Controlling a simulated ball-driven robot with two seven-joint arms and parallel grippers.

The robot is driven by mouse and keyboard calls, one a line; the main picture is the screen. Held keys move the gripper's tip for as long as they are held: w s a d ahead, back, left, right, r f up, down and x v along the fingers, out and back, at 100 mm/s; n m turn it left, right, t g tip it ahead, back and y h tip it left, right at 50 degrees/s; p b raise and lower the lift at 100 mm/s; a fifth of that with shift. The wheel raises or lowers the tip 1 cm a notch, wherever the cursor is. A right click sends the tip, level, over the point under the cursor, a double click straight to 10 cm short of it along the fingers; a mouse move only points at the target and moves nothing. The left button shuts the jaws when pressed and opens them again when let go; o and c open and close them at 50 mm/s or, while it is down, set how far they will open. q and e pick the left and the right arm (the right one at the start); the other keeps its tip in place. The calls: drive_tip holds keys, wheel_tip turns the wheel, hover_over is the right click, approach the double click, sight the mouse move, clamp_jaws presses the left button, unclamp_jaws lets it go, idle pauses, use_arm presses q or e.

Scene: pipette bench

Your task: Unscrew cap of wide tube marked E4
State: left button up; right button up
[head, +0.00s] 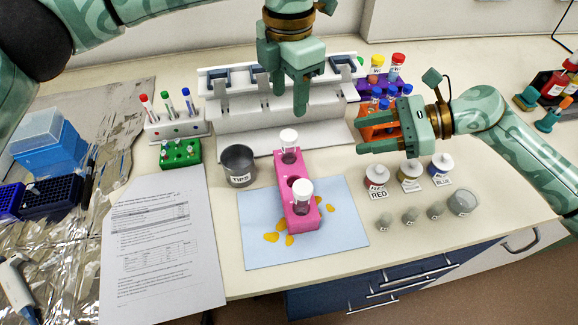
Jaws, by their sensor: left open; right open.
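A pink rack (281,180) stands on a pale blue mat (258,256). It holds two wide tubes with white caps, a rear one (289,156) and a front one (301,207), both upright. The rear tube's cap (289,136) and the front tube's cap (302,188) are both on. I cannot read an E4 mark on either tube. My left gripper (290,102) is open, pointing down, above and behind the rear cap and apart from it. My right gripper (362,133) is open and empty, to the right of the rack, its fingers pointing left.
A grey TIPS cup (239,168) and a green rack (180,153) stand left of the pink rack. A white stand (240,138) is behind. An orange rack (376,126) is behind my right gripper. Colour bottles (376,178) and small beakers (411,216) stand right. Yellow spots lie on the mat.

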sight(290, 152)
use_arm(q)
drive_tip(key=shift+f, duration=0.45)
drive_tip(key=shift+s+r, duration=0.15)
use_arm(e)
drive_tip(key=x, duration=1.6)
drive_tip(key=shift+s+a+f, duration=0.1)
drive_tip(key=shift+s+f, duration=0.1)
drive_tip(key=shift+f, duration=0.25)
